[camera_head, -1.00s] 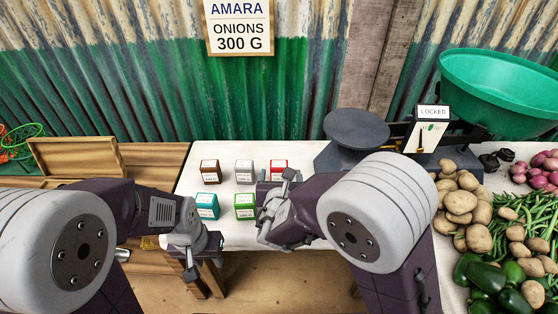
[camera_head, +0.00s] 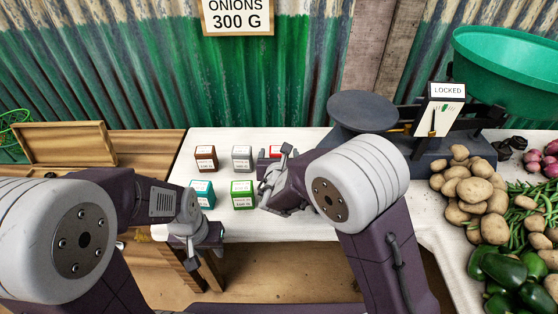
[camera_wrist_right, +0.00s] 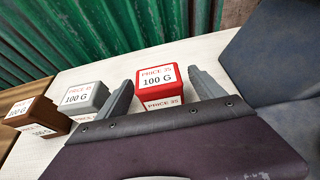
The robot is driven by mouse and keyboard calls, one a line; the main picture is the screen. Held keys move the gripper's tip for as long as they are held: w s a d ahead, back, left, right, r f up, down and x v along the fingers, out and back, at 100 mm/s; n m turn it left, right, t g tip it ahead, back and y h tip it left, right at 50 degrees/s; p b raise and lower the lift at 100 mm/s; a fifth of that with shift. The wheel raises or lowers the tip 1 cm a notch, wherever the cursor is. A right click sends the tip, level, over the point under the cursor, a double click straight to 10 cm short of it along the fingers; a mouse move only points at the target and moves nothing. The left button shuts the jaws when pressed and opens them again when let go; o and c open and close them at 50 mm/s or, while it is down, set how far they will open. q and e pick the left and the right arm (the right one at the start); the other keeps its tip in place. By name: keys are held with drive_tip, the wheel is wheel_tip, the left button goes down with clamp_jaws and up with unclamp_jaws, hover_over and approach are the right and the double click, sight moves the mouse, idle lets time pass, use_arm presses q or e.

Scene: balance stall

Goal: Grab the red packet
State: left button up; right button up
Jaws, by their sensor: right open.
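The red packet (camera_wrist_right: 160,84), with a white price and 100 G label, stands on the white tabletop. In the right wrist view it sits between and beyond the two spread fingers of my right gripper (camera_wrist_right: 162,92), nearer the right finger. In the head view only the top of the red packet (camera_head: 275,151) shows; my right gripper (camera_head: 273,172) hides the rest. My right gripper is open and empty. My left gripper (camera_head: 190,250) hangs at the table's front edge, away from the packets; its jaw gap is not clear.
A grey packet (camera_head: 242,158) and a brown packet (camera_head: 206,158) stand left of the red one. Green (camera_head: 243,194) and teal (camera_head: 202,193) packets stand in front. A scale (camera_head: 362,110) stands to the right, close to my right gripper. Potatoes (camera_head: 470,190) lie further right.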

drive_tip(key=x, duration=0.2)
drive_tip(key=shift+w+f, duration=0.25)
drive_tip(key=shift+w, duration=0.05)
drive_tip(key=shift+s+r, duration=0.1)
drive_tip(key=shift+c, duration=0.9)
drive_tip(key=c, duration=1.3)
wheel_tip(320, 180, up, 10)
drive_tip(key=p, duration=0.3)
drive_tip(key=shift+p, duration=0.35)
